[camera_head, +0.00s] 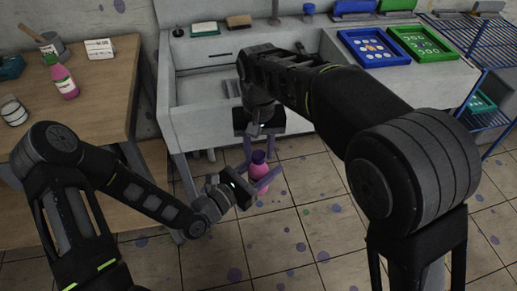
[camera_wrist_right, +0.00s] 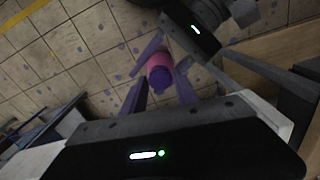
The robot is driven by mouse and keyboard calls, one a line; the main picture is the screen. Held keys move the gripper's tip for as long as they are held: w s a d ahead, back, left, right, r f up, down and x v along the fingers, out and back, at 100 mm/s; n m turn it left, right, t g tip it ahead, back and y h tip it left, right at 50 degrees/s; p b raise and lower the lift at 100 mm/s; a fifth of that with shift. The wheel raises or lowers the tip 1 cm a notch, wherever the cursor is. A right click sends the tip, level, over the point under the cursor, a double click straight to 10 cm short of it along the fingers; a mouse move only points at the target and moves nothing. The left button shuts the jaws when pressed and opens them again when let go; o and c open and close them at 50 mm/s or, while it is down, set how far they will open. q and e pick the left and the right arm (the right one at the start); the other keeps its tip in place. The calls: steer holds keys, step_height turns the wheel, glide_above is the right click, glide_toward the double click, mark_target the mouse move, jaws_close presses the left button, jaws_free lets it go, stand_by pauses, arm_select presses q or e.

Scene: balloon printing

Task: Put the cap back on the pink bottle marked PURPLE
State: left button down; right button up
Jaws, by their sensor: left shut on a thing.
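The pink bottle (camera_head: 260,172) is held upright above the floor, in front of the sink. A purple cap (camera_head: 258,156) is at its top; I cannot tell how firmly it sits. In the right wrist view the bottle (camera_wrist_right: 159,60) is seen from above, with the purple cap (camera_wrist_right: 161,78) facing the camera. My left gripper (camera_head: 262,182) is shut around the bottle from the left. My right gripper (camera_head: 259,147) points down from above, open, with its fingers on either side of the cap. No marking is readable on the bottle.
The sink (camera_head: 200,88) is behind my grippers. Blue (camera_head: 347,50) and green (camera_head: 398,42) trays lie right of it, beside a blue rack (camera_head: 490,60).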

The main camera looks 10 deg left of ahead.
steer(key=o, duration=0.3)
steer(key=shift+o, duration=0.2)
steer(key=shift+r, duration=0.1)
step_height(320, 180, up, 7)
steer(key=shift+r, duration=0.2)
steer(key=shift+f, duration=0.1)
stand_by(0.4)
